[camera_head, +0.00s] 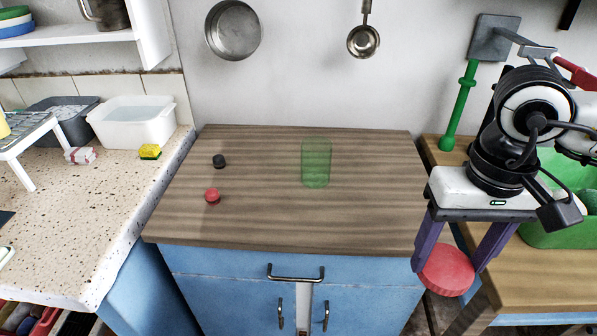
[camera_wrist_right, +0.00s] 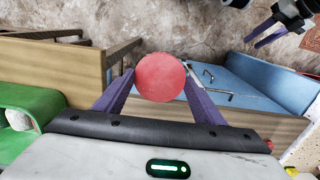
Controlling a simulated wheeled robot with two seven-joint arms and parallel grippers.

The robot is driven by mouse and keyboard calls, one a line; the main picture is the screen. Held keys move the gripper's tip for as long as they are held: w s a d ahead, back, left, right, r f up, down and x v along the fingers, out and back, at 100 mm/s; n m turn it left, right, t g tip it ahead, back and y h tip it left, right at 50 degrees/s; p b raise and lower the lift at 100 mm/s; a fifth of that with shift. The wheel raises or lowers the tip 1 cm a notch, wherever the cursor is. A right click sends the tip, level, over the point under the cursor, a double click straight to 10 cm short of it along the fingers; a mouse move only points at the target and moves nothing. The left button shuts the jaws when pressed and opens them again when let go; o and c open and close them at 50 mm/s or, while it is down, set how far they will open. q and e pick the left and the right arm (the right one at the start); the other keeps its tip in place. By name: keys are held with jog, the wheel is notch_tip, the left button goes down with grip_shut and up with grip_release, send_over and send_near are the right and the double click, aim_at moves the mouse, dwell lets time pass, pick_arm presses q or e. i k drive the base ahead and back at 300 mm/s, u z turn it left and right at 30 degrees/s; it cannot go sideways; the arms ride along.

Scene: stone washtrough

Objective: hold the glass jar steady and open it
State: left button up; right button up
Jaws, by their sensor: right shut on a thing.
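The glass jar (camera_head: 316,163) is a clear green cylinder standing upright on the wooden counter, with no lid on it. My right gripper (camera_head: 447,272) is shut on a round red lid (camera_head: 448,270), held in front of the counter's right end, well away from the jar. In the right wrist view the red lid (camera_wrist_right: 161,77) sits between the purple fingertips. My left gripper (camera_wrist_right: 258,35) shows only in the right wrist view, at the top right; its two purple fingers are apart with nothing visible between them.
A small black object (camera_head: 219,161) and a small red one (camera_head: 212,196) lie on the counter (camera_head: 260,220), left of the jar. A green container (camera_head: 560,225) stands at the right. A white basin (camera_head: 133,122) and yellow sponge (camera_head: 149,152) are on the left. Counter space around the jar is clear.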

aim_at(316, 150)
jog(key=u, duration=2.75)
jog(key=k, duration=1)
jog(key=z, duration=1.1)
jog(key=i, duration=1)
